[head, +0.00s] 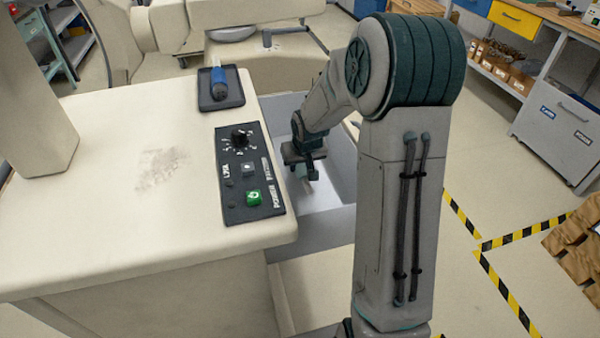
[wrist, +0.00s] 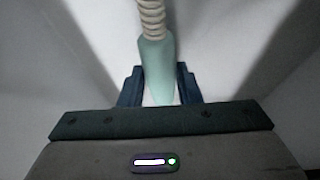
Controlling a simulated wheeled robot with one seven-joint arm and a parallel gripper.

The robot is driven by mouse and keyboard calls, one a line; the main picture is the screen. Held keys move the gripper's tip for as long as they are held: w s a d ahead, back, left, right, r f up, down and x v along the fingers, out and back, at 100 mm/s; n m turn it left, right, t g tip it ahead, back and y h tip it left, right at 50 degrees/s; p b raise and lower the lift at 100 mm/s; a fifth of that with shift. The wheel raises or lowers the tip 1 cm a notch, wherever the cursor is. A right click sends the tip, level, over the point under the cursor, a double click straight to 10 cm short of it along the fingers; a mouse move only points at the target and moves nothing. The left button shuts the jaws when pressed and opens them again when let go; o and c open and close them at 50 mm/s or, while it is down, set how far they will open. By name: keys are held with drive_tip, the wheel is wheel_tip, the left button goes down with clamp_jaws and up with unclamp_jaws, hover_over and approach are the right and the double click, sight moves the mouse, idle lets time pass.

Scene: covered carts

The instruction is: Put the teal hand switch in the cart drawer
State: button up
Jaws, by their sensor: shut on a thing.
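The teal hand switch (wrist: 157,68) shows in the wrist view as a pale teal tapered body with a beige coiled cord at its upper end. It lies between the two dark blue fingers of my gripper (wrist: 159,88), which is shut on it. In the head view my gripper (head: 306,166) is low inside the open grey cart drawer (head: 328,200), near its left side. The switch cannot be made out there. Pale grey surfaces surround it in the wrist view; whether it touches the drawer floor I cannot tell.
The cream cart top (head: 110,210) overhangs left of the drawer. It carries a control panel (head: 236,185) with a black knob and green switch, and a black tray (head: 208,101) with a blue-handled thing.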

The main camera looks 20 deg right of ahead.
sight(302, 168)
drive_tip(key=shift+f, duration=1.45)
drive_tip(key=shift+f+b, duration=0.1)
drive_tip(key=shift+b, duration=0.2)
drive_tip(key=o, duration=1)
drive_tip(key=shift+s+r, duration=0.1)
drive_tip(key=shift+r, duration=0.45)
drive_tip(key=p+v, duration=0.2)
drive_tip(key=v, duration=0.9)
drive_tip(key=shift+r, duration=0.1)
